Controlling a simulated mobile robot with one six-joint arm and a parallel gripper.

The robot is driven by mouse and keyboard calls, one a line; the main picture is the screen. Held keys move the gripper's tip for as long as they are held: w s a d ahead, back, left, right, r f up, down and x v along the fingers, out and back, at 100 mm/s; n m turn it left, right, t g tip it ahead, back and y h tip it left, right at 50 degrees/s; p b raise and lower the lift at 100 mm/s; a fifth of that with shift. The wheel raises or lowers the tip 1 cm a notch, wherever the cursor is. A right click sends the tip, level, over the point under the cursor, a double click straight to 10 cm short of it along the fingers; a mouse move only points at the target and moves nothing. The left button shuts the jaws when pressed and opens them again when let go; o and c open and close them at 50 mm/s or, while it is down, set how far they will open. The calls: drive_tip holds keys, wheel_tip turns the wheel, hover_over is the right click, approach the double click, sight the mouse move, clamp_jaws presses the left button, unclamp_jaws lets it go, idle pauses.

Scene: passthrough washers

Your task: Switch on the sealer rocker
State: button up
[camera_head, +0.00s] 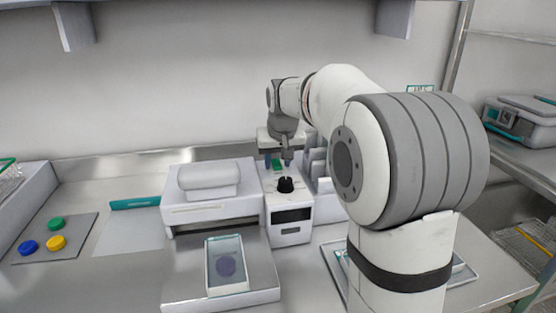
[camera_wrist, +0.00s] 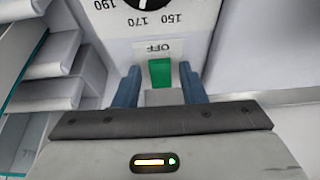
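The sealer's control unit (camera_head: 291,225) is a white box with a dark front window, in the middle of the head view. Its black dial (camera_head: 285,184) sits on top, and the dial's edge with printed numbers shows in the wrist view (camera_wrist: 150,4). The green rocker (camera_wrist: 160,72) lies beside an upside-down OFF label (camera_wrist: 153,47). A grey part (camera_wrist: 163,97) adjoins it. My gripper (camera_wrist: 160,78) is open and empty, with one blue-grey finger on each side of the rocker and a gap at both sides. Whether the fingers touch the panel, I cannot tell.
A white sealer body (camera_head: 210,212) with a rounded pad stands left of the control unit. A tray with a clear pouch (camera_head: 226,264) lies in front. White upright dividers (camera_head: 319,170) stand close on the right. A plate with coloured discs (camera_head: 52,240) lies far left.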

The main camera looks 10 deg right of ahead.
clamp_jaws()
drive_tip(key=p, duration=0.3)
drive_tip(key=shift+w+r+g, duration=0.1)
drive_tip(key=shift+r+g, duration=0.2)
drive_tip(key=shift+r, duration=0.1)
drive_tip(key=g+p, duration=0.1)
drive_tip(key=p, duration=0.2)
drive_tip(key=shift+w+r+p, duration=0.1)
drive_tip(key=shift+w+p, duration=0.1)
drive_tip(key=shift+p, duration=0.15)
drive_tip(key=g+p, duration=0.1)
drive_tip(key=p, duration=0.1)
drive_tip(key=g+p, duration=0.1)
drive_tip(key=p, duration=0.1)
drive_tip(key=shift+w+p, duration=0.25)
drive_tip(key=shift+p, duration=0.05)
drive_tip(key=shift+w+g+p, duration=0.1)
drive_tip(key=shift+g+p, duration=0.3)
drive_tip(key=shift+p, duration=0.3)
drive_tip(key=shift+f, duration=0.25)
drive_tip(key=shift+o, duration=1)
unclamp_jaws()
